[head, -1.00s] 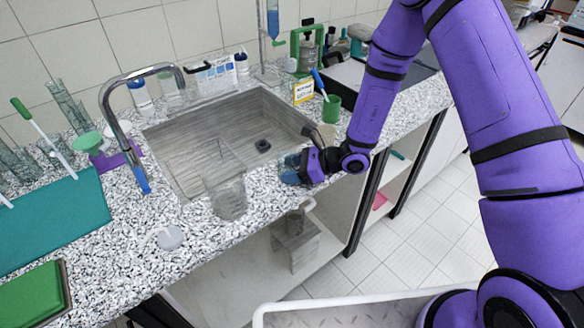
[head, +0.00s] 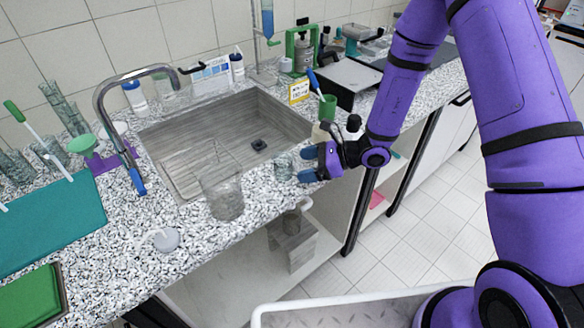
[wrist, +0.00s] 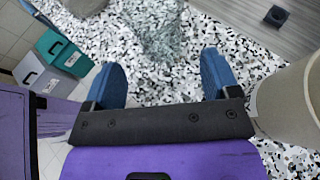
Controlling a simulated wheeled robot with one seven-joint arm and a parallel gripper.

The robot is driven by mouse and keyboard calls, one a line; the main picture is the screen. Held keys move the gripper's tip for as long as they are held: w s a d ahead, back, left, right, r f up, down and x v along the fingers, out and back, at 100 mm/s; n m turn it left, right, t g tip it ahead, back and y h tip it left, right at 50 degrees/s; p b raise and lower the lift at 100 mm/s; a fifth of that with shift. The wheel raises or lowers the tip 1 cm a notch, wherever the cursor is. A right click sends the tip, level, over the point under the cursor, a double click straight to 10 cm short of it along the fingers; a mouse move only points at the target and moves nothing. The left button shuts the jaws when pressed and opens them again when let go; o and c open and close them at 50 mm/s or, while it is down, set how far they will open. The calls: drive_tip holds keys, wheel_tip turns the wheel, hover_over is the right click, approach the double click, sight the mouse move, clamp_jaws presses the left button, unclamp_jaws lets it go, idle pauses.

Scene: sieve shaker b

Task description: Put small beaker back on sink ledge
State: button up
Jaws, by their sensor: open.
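The small beaker (head: 283,167), clear glass, stands upright on the speckled ledge (head: 262,192) at the sink's front right corner. In the wrist view the clear glass (wrist: 155,28) appears ahead of and between my fingers, partly cut by the top edge. My gripper (head: 306,164) is just right of the small beaker, low over the ledge, its blue fingers pointing toward it. The fingers (wrist: 163,72) are spread with only countertop between them. A gap separates the fingertips from the glass in the head view.
A larger glass beaker (head: 226,197) stands on the ledge left of the small one. The sink basin (head: 205,145) lies behind. A beige container (wrist: 290,105) is close beside my gripper in the wrist view. A green cup (head: 328,108) stands farther back.

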drive_tip(key=v, duration=0.6)
drive_tip(key=s+d+r+n+g+h, duration=0.1)
drive_tip(key=s+r+n+g+h, duration=0.1)
drive_tip(key=s+r+n, duration=0.6)
drive_tip(key=s+d+r+n+g+h, duration=0.1)
drive_tip(key=d+r+n+g+h, duration=0.15)
drive_tip(key=r, duration=0.85)
drive_tip(key=s+d+r+n+t+h, duration=0.7)
drive_tip(key=s+d+r, duration=0.5)
drive_tip(key=s+r, duration=0.3)
drive_tip(key=s+n+h, duration=0.1)
drive_tip(key=n, duration=0.1)
drive_tip(key=shift+n+h, duration=0.35)
